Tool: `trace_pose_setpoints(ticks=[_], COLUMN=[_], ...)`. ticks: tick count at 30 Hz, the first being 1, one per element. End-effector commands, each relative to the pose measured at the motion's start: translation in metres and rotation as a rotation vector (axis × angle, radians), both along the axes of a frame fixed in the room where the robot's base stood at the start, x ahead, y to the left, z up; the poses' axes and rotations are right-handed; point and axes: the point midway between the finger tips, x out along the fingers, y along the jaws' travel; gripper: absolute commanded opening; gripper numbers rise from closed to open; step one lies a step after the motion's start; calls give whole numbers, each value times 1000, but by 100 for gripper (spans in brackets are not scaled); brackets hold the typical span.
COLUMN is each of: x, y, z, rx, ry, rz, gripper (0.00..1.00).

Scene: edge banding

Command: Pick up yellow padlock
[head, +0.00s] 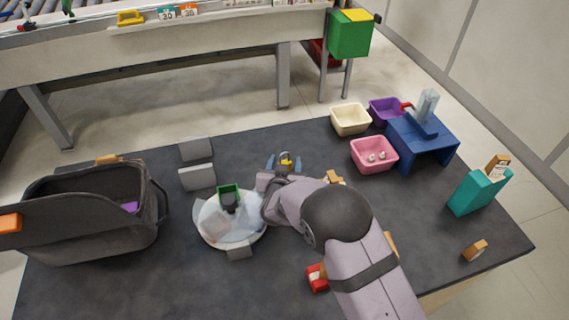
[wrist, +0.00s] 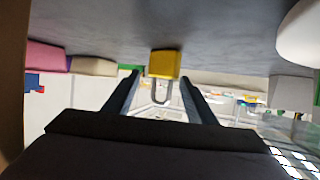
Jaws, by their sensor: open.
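The yellow padlock (head: 287,165) stands on the dark table just beyond my arm's end, with its grey shackle showing. In the wrist view, which looks upside down, the yellow padlock body (wrist: 164,64) is against the table surface and its shackle hangs down in the picture between my fingers. My gripper (head: 284,163) is open, with one blue-grey finger on each side of the padlock. In the wrist view my gripper (wrist: 159,82) has its fingertips near the body, with a visible gap on each side. Contact is not visible.
A white plate (head: 249,240) holding a green-rimmed item is left of my arm. Grey blocks (head: 197,177) stand behind it. A dark bag (head: 90,240) is far left. Cream (head: 350,119), pink (head: 374,154) and purple (head: 384,112) bins and a blue stand (head: 424,142) are back right.

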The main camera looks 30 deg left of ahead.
Motion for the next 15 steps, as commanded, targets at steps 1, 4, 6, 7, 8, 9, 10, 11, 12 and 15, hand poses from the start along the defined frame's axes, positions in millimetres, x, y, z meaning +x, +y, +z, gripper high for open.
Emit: trace_pose_setpoints(ticks=[1,4,6,7,8,9,10,11,12,15], x=[3,5,6,6,6,5,5,6,6,5], y=[1,2,2,2,2,2,2,2,2,2], z=[-1,-2,-3,-3,-3,-3,-3,-3,-3,-3], rx=[0,0,0,0,0,0,0,0,0,0], ry=[1,0,0,0,0,0,0,0,0,0], rz=[0,0,0,0,0,0,0,0,0,0], gripper=[51,51,51,51,51,51,51,51,41,18])
